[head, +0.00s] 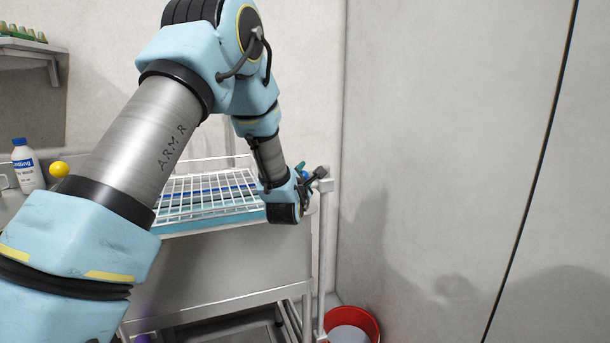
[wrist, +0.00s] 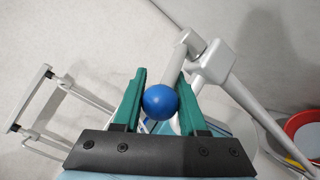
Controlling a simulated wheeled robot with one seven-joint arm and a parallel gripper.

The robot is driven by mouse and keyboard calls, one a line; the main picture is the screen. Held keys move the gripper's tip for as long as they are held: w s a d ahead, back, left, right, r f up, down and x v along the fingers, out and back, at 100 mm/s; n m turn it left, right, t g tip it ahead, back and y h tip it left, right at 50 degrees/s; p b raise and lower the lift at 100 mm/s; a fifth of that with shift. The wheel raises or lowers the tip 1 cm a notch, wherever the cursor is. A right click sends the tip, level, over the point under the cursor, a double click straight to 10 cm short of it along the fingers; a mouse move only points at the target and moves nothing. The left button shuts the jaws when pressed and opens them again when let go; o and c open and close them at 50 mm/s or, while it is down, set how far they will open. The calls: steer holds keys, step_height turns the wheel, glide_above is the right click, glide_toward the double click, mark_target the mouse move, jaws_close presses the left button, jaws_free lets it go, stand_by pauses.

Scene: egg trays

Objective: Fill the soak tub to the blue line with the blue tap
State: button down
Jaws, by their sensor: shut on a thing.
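The blue tap shows in the wrist view as a round blue knob (wrist: 160,102) on a grey stem, joined to a grey pipe. My gripper (wrist: 161,74) has green fingers, one on each side of the knob, and is shut on it. In the head view my gripper (head: 302,170) is at the top of a grey upright pipe (head: 322,250), mostly hidden by my wrist. A shallow light-blue tub (head: 195,227) sits on the stand, under a white wire rack. I take it for the soak tub; its blue line and water level cannot be made out.
A red bucket (head: 372,322) stands on the floor by the pipe. A white bottle (head: 27,165) and a yellow knob (head: 59,169) are at the left. A plain wall (head: 450,140) closes off the right side.

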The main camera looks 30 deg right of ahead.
steer(key=shift+s+d+f+n+t+y+b, duration=0.15)
steer(key=shift+s+n+t+y+b, duration=0.15)
steer(key=shift+y+b, duration=0.3)
steer(key=shift+s+f+n+t+y+b, duration=0.1)
steer(key=shift+s+n+t+y+b, duration=0.15)
steer(key=shift+n+y+b, duration=0.35)
steer(key=shift+s+d+f+n+t+y+b, duration=0.1)
steer(key=shift+s+f+n+t+y+b, duration=0.2)
steer(key=shift+b, duration=0.55)
steer(key=shift+s+d+r+n+t+y+b, duration=0.1)
steer(key=shift+s+n+t+y+b, duration=0.1)
steer(key=shift+n+t+y+b, duration=0.3)
steer(key=shift+s+r+n+t+y+b, duration=0.15)
steer(key=shift+n+y+b, duration=0.15)
steer(key=shift+y+b, duration=0.4)
steer(key=shift+s+d+r+n+t+y+b, duration=0.1)
steer(key=shift+s+d+n+t+y+b, duration=0.2)
steer(key=shift+n+y+b, duration=0.7)
steer(key=shift+s+d+r+n+t+y+b, duration=0.15)
steer(key=shift+s+n+y+b, duration=0.4)
steer(key=shift+y, duration=0.85)
steer(key=shift+s+d+f+n+t+y+b, duration=0.1)
steer(key=shift+s+d+n+y+b, duration=0.1)
steer(key=shift+n+y+b, duration=0.75)
steer(key=shift+r+y, duration=0.1)
steer(key=shift+y, duration=0.35)
steer(key=c, duration=0.7)
jaws_free()
steer(key=shift+c, duration=0.2)
steer(key=shift+r, duration=0.1)
